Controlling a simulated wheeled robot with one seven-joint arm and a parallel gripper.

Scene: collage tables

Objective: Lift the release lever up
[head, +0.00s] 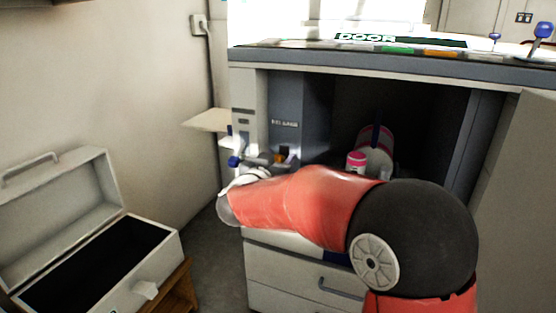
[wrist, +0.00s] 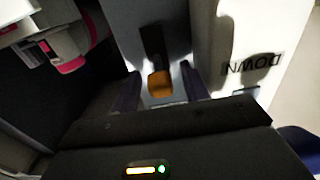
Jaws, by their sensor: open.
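The release lever has an orange knob (wrist: 160,84) on a dark stem, set in a grey panel in the wrist view. In the head view its small orange tip (head: 283,158) shows below the "RELEASE" lettering, partly hidden by my arm. My gripper (wrist: 160,88) is open in the wrist view. Its two dark fingers lie one on each side of the orange knob, with a gap visible around it. I cannot tell whether either finger touches it. In the head view my arm largely hides the area around the gripper.
A white panel (wrist: 268,45) marked "DOWN" stands beside the lever. A pink-and-white container (head: 356,161) sits inside the dark cabinet bay. An open white box (head: 150,245) stands at the left. The tabletop edge (head: 400,68) overhangs the bay.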

